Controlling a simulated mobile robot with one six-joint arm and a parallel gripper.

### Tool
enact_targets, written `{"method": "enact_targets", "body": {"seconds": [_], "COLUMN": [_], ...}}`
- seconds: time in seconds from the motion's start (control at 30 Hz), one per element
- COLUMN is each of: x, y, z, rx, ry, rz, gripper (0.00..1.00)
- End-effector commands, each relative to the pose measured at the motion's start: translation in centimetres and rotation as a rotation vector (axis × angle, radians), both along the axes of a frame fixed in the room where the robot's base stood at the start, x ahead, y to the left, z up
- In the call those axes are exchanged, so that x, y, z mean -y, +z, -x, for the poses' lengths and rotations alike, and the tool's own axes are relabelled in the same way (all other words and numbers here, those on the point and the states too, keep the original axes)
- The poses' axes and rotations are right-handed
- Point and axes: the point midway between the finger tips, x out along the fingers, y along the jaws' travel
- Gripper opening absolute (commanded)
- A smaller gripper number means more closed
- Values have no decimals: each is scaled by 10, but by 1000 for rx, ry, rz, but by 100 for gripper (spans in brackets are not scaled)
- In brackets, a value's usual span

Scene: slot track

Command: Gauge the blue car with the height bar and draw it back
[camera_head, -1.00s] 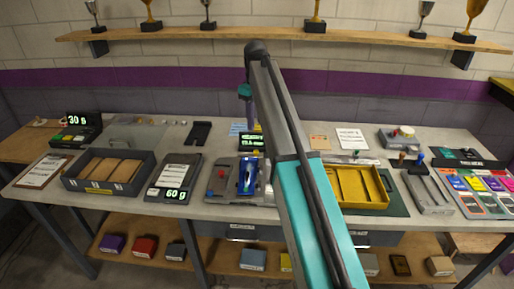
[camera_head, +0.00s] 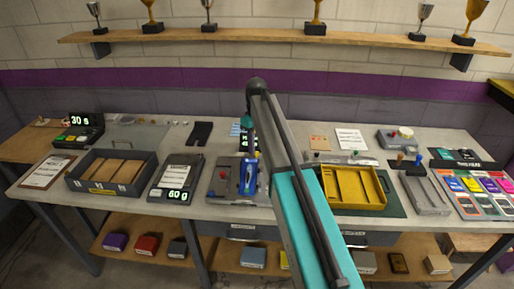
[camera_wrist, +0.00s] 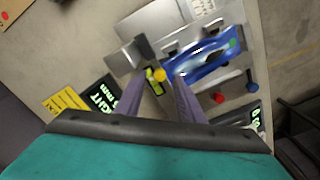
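The blue car (camera_head: 249,177) sits on a grey gauge fixture (camera_head: 221,190) at the middle of the bench. In the wrist view the car (camera_wrist: 207,62) lies on the metal fixture, right of my fingertips. My gripper (camera_wrist: 160,80) has its two purple fingers apart. A small yellow knob (camera_wrist: 160,74) shows between the fingertips; I cannot tell whether they touch it. A dark block (camera_wrist: 144,46), perhaps part of the height bar, is just beyond. The height display (camera_wrist: 105,97) is at the left.
A red knob (camera_wrist: 219,98) and a blue knob (camera_wrist: 252,88) stand near the car. A scale (camera_head: 175,180) is left of the fixture, and a divided tray (camera_head: 110,170) further left. A yellow tray (camera_head: 352,188) is right of my arm.

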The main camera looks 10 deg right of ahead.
Motion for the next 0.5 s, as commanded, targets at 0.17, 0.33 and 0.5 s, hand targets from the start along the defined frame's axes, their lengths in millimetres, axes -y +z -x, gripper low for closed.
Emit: {"method": "enact_targets", "body": {"seconds": [0.17,0.33,0.5], "x": [0,1,1], "y": [-14,-20,-21], "z": [0,0,0], "rx": [0,0,1], "ry": [-1,-1,-1], "rz": [0,0,0], "gripper": [35,35,35]}}
